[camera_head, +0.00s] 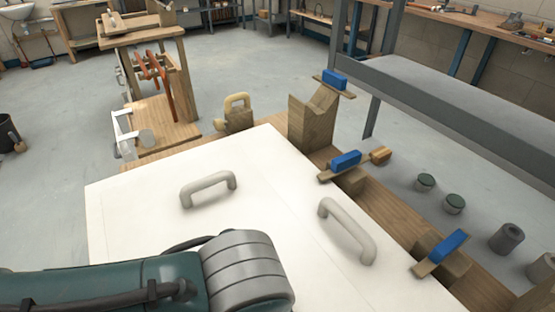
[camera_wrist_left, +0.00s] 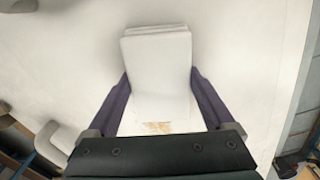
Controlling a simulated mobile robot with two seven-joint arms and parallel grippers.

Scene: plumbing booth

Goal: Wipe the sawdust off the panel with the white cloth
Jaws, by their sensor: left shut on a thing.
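The white panel (camera_head: 140,220) lies flat on the bench in the head view, with two pale handles (camera_head: 208,188) on it. My left gripper (camera_wrist_left: 159,74) is shut on the white cloth (camera_wrist_left: 157,55), a folded pad between its two dark purple fingers. The panel (camera_wrist_left: 250,50) fills most of the left wrist view behind the cloth. A patch of brown sawdust (camera_wrist_left: 158,127) shows between the fingers near the palm; I cannot tell whether it is on the panel or the cloth. In the head view my left forearm covers the panel's near left part. My right gripper is not in view.
Wooden blocks with blue-handled clamps (camera_head: 346,160) line the panel's right edge. A wooden stand with orange clamps (camera_head: 157,80) is beyond its far left. A grey shelf (camera_head: 450,105) runs along the right. Several small cylinders (camera_head: 454,203) sit at the right. Both panel handles stand up from the surface.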

